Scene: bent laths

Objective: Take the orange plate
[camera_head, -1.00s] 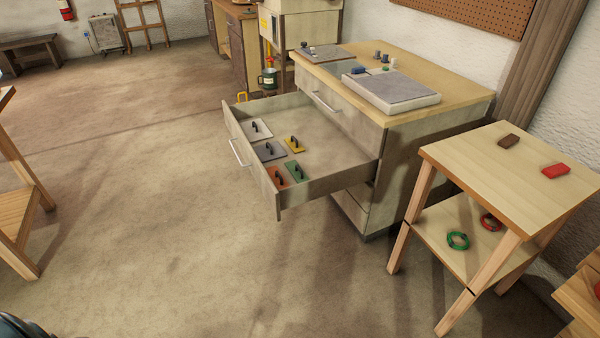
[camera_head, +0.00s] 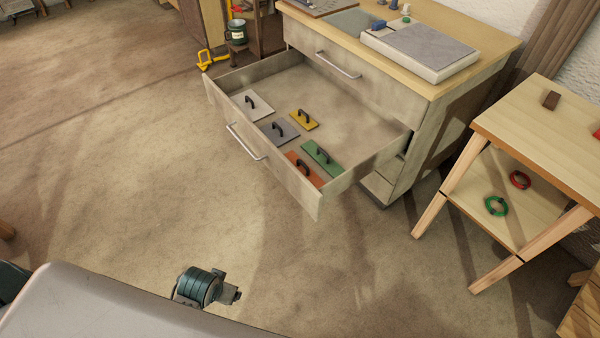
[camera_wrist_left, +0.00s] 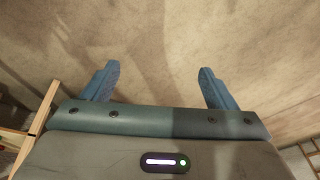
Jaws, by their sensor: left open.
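The orange plate (camera_head: 313,180) lies flat in the near front corner of the open drawer (camera_head: 367,157), in the head view. A black bar handle stands on it. The drawer's front wall rises close beside it. My left gripper (camera_wrist_left: 158,70) is open and empty in the left wrist view, with bare floor beyond its two blue fingers. The plate does not show in that view. In the head view, a grey and teal part of my own body shows at the bottom, away from the drawer. My right gripper is not in view.
The drawer also holds a green plate (camera_head: 332,167) beside the orange one, a grey plate (camera_head: 269,128), a yellow plate (camera_head: 311,125) and a white plate (camera_head: 240,108). A wooden stand (camera_head: 546,144) is at the right. The floor before the drawer is clear.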

